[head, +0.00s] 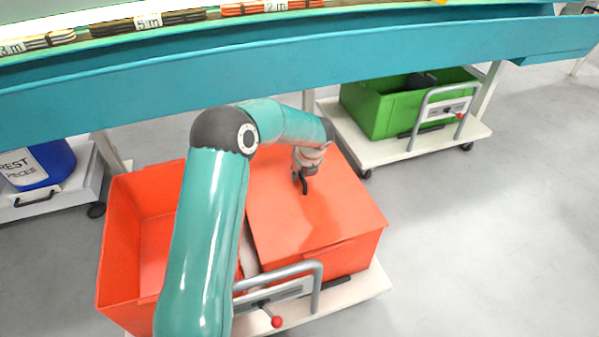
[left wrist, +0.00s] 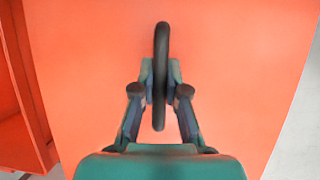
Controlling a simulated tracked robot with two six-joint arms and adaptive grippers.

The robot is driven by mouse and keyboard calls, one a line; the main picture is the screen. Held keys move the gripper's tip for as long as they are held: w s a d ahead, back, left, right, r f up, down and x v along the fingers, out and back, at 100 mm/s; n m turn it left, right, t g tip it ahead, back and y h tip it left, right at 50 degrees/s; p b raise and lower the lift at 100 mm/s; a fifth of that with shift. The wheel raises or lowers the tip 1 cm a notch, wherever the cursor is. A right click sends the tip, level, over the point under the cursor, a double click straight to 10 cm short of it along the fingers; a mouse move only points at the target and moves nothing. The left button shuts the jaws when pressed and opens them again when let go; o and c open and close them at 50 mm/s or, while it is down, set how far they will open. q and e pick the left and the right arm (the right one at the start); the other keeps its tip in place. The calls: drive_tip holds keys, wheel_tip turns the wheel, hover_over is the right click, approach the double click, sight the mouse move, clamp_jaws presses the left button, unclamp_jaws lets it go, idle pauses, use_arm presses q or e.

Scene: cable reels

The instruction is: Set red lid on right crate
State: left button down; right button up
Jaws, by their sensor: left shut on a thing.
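The red lid (head: 335,215) lies over the right crate (head: 345,260) on a white cart in the head view. It looks seated on the crate's rim, though its far side is partly behind my arm. My left gripper (head: 304,183) is over the middle of the lid. In the left wrist view my left gripper (left wrist: 160,90) is shut on the lid's dark handle (left wrist: 161,50), with the red lid (left wrist: 230,60) filling most of the picture. My right gripper is not in view.
An open red crate (head: 118,235) stands left of the lidded one. The cart's grey handle (head: 318,290) with a red knob is in front. A teal shelf edge (head: 400,55) crosses behind. A green crate (head: 375,108) sits on another cart. Floor is clear at right.

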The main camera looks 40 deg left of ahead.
use_arm(q)
drive_tip(key=c, duration=1.1)
unclamp_jaws()
